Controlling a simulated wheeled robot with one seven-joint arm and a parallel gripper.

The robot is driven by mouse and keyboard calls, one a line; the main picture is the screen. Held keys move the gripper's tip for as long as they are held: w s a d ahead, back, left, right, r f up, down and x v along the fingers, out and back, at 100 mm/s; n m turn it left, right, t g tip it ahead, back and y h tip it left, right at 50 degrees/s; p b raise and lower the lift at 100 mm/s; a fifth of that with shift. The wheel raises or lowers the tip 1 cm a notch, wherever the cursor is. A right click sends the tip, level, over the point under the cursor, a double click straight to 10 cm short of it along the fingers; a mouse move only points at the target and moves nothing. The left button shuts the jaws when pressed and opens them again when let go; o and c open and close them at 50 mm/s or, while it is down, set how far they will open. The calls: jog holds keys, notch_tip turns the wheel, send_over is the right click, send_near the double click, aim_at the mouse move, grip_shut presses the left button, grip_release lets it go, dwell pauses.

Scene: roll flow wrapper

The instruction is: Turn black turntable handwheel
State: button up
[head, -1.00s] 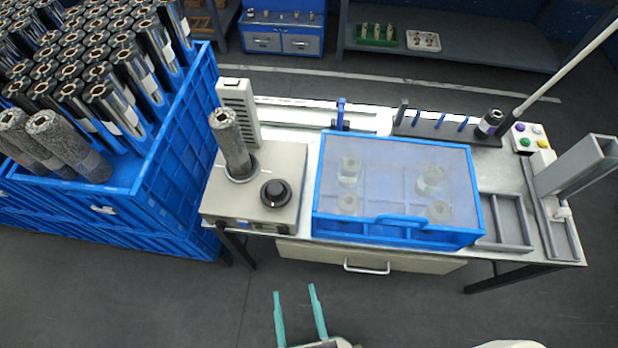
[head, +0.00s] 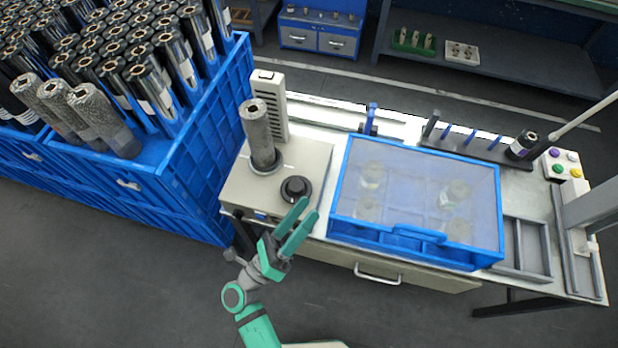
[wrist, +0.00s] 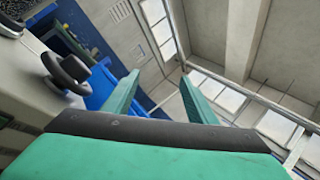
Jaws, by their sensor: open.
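The black handwheel (head: 296,189) is a round knob on the top of the beige turntable unit (head: 240,196), near its right front corner. It also shows at the left of the wrist view (wrist: 66,74). My green gripper (head: 298,224) is open and empty. In the head view its fingertips appear beside the handwheel, at its front right. In the wrist view the two fingers (wrist: 156,82) are apart with nothing between them, and the handwheel lies to their left. I cannot tell whether a finger touches it.
A grey textured roll (head: 257,135) stands upright on the turntable unit behind the handwheel. A blue lidded box (head: 343,229) stands close on the right. A large blue crate (head: 215,130) full of rolls is at the left. The floor in front is clear.

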aim_at(303, 182)
jog(key=w+a+f+m+g, duration=0.1)
jog(key=m, duration=0.2)
jog(key=w+f+m+g, duration=0.1)
jog(key=w+m+g, duration=0.1)
jog(key=w+a+m+g+h, duration=0.1)
jog(key=w+m+g, duration=0.1)
jog(key=m, duration=0.1)
jog(key=shift+w+a+f+m, duration=0.1)
jog(key=shift+a+f+m, duration=0.2)
jog(key=shift+f, duration=0.1)
jog(key=w+a+f+m+g, duration=0.1)
jog(key=w+a+f+m+g+y, duration=0.1)
jog(key=a, duration=0.1)
jog(key=w+a+f+m+g, duration=0.1)
jog(key=a+m, duration=0.1)
jog(key=shift+w+f+g+y, duration=0.1)
jog(key=shift+f+g+y, duration=0.2)
jog(key=shift+f+g, duration=0.1)
jog(key=x, duration=1)
jog(key=shift+w+d, duration=0.2)
jog(key=shift+d, duration=0.1)
jog(key=shift+c, duration=0.3)
jog(key=c, duration=1)
